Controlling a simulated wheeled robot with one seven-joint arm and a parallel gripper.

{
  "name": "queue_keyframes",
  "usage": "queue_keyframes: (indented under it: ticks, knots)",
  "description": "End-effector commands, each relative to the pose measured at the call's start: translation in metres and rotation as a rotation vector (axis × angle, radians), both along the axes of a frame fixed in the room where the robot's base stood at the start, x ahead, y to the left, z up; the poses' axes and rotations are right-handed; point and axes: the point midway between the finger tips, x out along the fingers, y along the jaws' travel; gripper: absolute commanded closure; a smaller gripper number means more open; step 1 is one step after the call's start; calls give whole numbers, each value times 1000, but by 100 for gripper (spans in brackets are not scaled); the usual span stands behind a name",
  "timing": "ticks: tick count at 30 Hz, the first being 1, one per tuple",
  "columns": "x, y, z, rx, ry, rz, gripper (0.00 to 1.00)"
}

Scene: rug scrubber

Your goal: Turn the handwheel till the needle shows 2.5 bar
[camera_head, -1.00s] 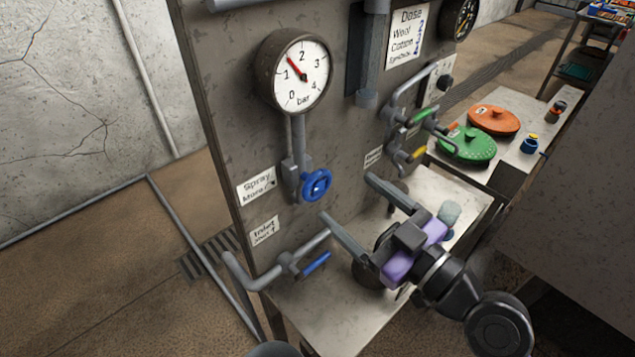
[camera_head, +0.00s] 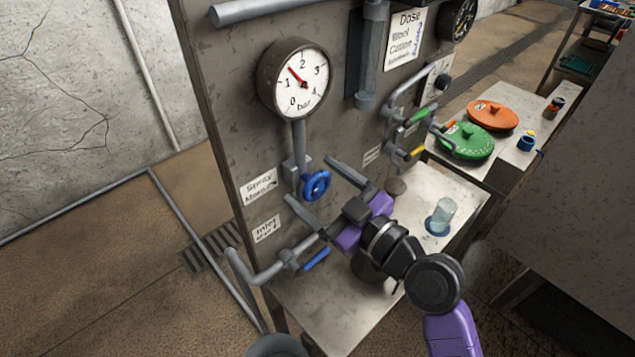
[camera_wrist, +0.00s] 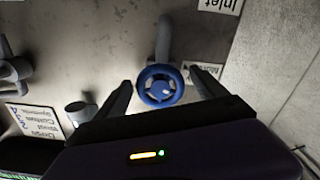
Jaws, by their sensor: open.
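The blue handwheel (camera_head: 316,186) sits on a grey pipe on the panel below the gauge. The round white gauge (camera_head: 307,95) reads 0 to 4 bar; its red needle (camera_head: 295,74) points up and left, about midway between 1 and 2. My gripper (camera_head: 310,179) is open, with its fingers reaching toward the panel on either side of the handwheel. In the wrist view the handwheel (camera_wrist: 148,91) lies between the two fingertips (camera_wrist: 160,78); I see no finger touching its rim. The gauge is not in the wrist view.
A pipe with a blue lever (camera_head: 315,259) runs below my gripper. Valves with green and yellow levers (camera_head: 417,153) are to the right. A clear cup (camera_head: 443,212) stands on the metal shelf (camera_head: 400,262). Green (camera_head: 467,141) and orange (camera_head: 493,115) discs lie further right.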

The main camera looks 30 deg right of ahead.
Motion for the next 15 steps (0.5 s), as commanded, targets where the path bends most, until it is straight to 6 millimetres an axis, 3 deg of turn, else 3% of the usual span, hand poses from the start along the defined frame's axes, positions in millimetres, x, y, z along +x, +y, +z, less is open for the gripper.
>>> queue_keyframes:
  ticks: [4,13,15]
  knots:
    - [0,0,0,0,0,0,20]
    - [0,0,0,1,0,0,79]
    - [0,0,0,1,0,0,81]
